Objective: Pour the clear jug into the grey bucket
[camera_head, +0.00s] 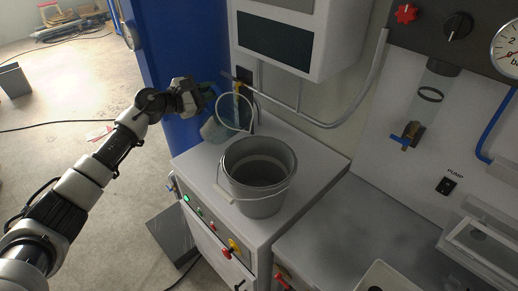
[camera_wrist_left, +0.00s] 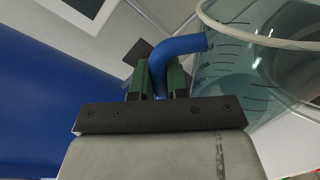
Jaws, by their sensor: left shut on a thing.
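The clear jug (camera_head: 211,130) has a bluish tint and hangs behind and to the left of the bucket in the head view. It is tilted, with its rim leaning right. My left gripper (camera_head: 206,91) is shut on its blue handle, which also shows between the green pads in the left wrist view (camera_wrist_left: 178,48). The jug's wall with dark scale marks (camera_wrist_left: 272,72) fills the right of that view. I cannot tell how much liquid it holds. The grey bucket (camera_head: 256,200) stands upright on the cabinet top, its handle hanging at the front. My right gripper is not in view.
The light cabinet top (camera_head: 312,160) has free room right of the bucket. A grey box with a dark screen (camera_head: 275,40) and a pipe (camera_head: 340,122) are behind. A blue panel (camera_head: 180,60) stands behind my left arm. Buttons line the cabinet's front.

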